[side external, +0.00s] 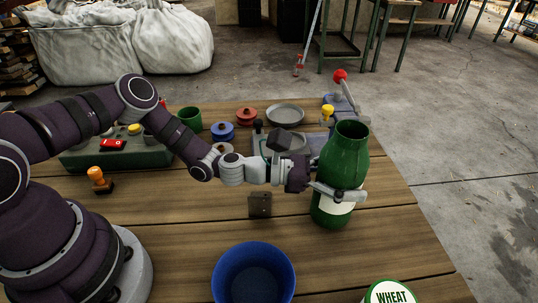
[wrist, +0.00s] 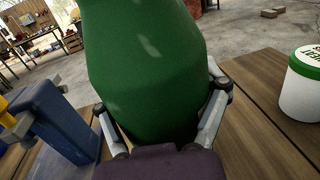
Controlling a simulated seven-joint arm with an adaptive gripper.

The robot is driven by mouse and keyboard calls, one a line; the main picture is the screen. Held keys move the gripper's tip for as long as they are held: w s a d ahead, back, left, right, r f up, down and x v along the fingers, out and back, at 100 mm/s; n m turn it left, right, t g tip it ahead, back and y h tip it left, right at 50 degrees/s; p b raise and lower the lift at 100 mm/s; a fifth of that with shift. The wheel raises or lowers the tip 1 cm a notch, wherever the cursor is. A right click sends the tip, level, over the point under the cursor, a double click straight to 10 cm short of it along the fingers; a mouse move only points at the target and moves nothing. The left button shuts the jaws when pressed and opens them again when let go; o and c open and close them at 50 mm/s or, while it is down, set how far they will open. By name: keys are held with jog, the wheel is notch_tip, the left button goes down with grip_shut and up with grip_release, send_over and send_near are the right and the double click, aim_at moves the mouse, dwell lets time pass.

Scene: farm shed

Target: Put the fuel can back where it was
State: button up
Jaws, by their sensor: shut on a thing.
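My gripper (side external: 336,192) is shut around the lower body of a large green bottle-shaped vessel (side external: 345,158) with a wide open mouth and a pale label. It leans slightly right at the table's right side; I cannot tell whether its base touches the wood. In the wrist view the green vessel (wrist: 145,65) fills the middle, with a finger on each side. I cannot read any marking that names it as the fuel can.
A blue bowl (side external: 225,277) and a white tub marked WHEAT (side external: 390,292) stand at the front. A small dark block (side external: 260,205) lies near my wrist. A grey plate (side external: 286,114) and a green cup (side external: 190,117) are behind. Bare wood lies between vessel and bowl.

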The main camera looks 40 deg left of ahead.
jog(key=shift+f, duration=0.45)
jog(key=shift+f, duration=0.15)
jog(key=o, duration=1.2)
